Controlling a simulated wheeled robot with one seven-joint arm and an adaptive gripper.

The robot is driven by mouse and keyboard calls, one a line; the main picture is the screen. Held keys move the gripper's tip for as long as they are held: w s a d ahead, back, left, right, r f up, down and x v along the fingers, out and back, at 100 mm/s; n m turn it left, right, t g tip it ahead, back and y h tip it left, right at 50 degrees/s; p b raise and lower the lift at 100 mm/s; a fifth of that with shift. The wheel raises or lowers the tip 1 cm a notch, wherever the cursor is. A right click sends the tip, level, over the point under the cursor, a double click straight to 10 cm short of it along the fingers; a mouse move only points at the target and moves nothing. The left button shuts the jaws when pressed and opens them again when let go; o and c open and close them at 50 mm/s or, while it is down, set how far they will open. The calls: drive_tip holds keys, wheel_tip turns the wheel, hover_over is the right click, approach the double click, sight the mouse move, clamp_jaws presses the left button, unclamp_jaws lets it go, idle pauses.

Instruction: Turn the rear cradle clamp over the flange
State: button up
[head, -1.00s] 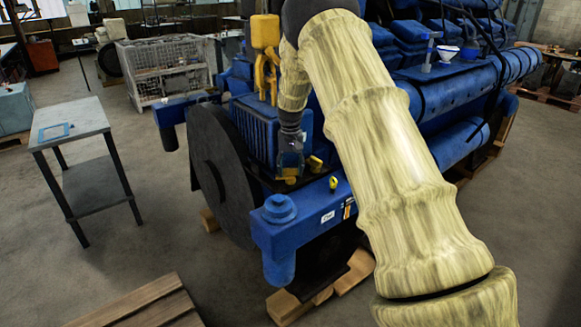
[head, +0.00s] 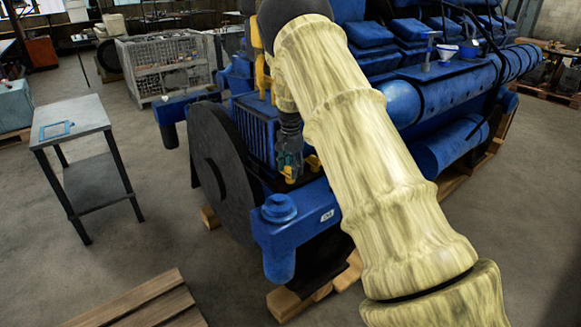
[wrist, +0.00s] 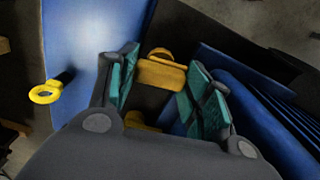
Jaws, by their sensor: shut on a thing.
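My gripper (head: 289,163) points down at the near end of the blue engine, beside the dark finned block. In the wrist view its teal-padded fingers (wrist: 163,82) stand on either side of a yellow clamp (wrist: 160,73) with a rounded end, and are shut on it. A second bit of yellow (wrist: 140,123) shows lower between the fingers, mostly hidden by the gripper body. In the head view yellow parts (head: 314,162) show right at the gripper. The blue flange surface (wrist: 90,45) lies left of the fingers in the wrist view. How far the clamp is turned is unclear.
A yellow eye ring (wrist: 46,92) stands from the blue surface at the wrist view's left. A large dark disc (head: 215,165) stands left of the gripper. A steel table (head: 75,125), wire crate (head: 165,65) and wooden pallet (head: 145,305) stand around open floor.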

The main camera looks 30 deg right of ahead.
drive_tip(key=shift+m, duration=0.7)
drive_tip(key=o, duration=1)
drive_tip(key=shift+r, duration=0.15)
wheel_tip(320, 180, up, 7)
drive_tip(key=shift+r, duration=0.15)
